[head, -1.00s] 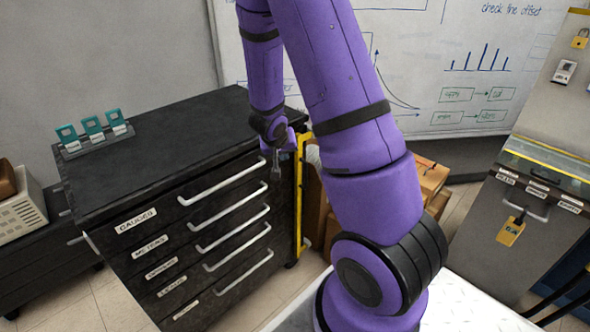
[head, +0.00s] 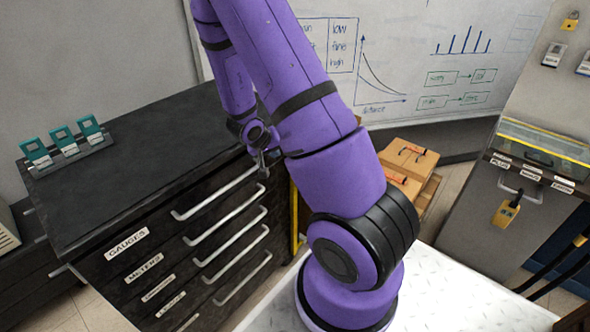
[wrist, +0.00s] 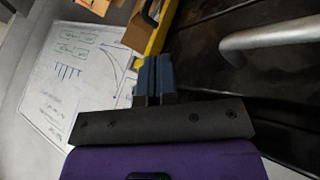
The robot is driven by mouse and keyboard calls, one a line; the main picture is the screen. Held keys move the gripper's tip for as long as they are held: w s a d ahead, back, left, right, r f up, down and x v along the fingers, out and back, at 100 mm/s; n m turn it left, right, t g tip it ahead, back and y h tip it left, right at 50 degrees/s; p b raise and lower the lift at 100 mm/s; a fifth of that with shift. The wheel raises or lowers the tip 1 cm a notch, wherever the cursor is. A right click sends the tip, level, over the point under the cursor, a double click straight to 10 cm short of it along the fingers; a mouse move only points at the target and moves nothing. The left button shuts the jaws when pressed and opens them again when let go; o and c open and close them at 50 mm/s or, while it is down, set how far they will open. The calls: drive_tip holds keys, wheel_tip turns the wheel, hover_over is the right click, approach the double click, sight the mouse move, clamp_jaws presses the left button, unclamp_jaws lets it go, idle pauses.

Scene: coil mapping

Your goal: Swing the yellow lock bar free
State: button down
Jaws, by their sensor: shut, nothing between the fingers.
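The yellow lock bar (head: 294,212) stands upright along the right front edge of the black drawer cabinet (head: 130,150). In the head view my purple arm hides most of it. In the wrist view the bar (wrist: 160,30) runs up and to the right from just beyond my fingertips. My gripper (head: 263,172) is shut and empty, in front of the cabinet's upper right area near the top drawer handle. In the wrist view its blue-grey fingers (wrist: 153,66) are together, close to the bar's near end. I cannot tell whether they touch it.
Several pale drawer handles (head: 215,195) project from the cabinet front, and one is large in the wrist view (wrist: 270,38). Cardboard boxes (head: 410,160) stand right of the cabinet. A grey unit (head: 470,200) with a yellow padlock tag stands farther right.

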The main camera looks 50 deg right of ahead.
drive_tip(key=x, duration=2)
drive_tip(key=shift+s, duration=0.1)
drive_tip(key=shift+s+d+n, duration=0.15)
drive_tip(key=shift+s+n, duration=0.05)
drive_tip(key=shift+n, duration=0.1)
drive_tip(key=shift+s+t, duration=0.15)
drive_tip(key=shift+t, duration=0.15)
drive_tip(key=s+d+n+t+y, duration=0.6)
drive_tip(key=d+n, duration=0.4)
drive_tip(key=n, duration=0.3)
drive_tip(key=w+d+n+y, duration=0.3)
drive_tip(key=d+n+y, duration=0.2)
drive_tip(key=d+n, duration=0.4)
drive_tip(key=shift+d+g, duration=0.4)
drive_tip(key=shift+d, duration=0.4)
drive_tip(key=shift+w+d+r, duration=0.1)
drive_tip(key=shift+w, duration=0.1)
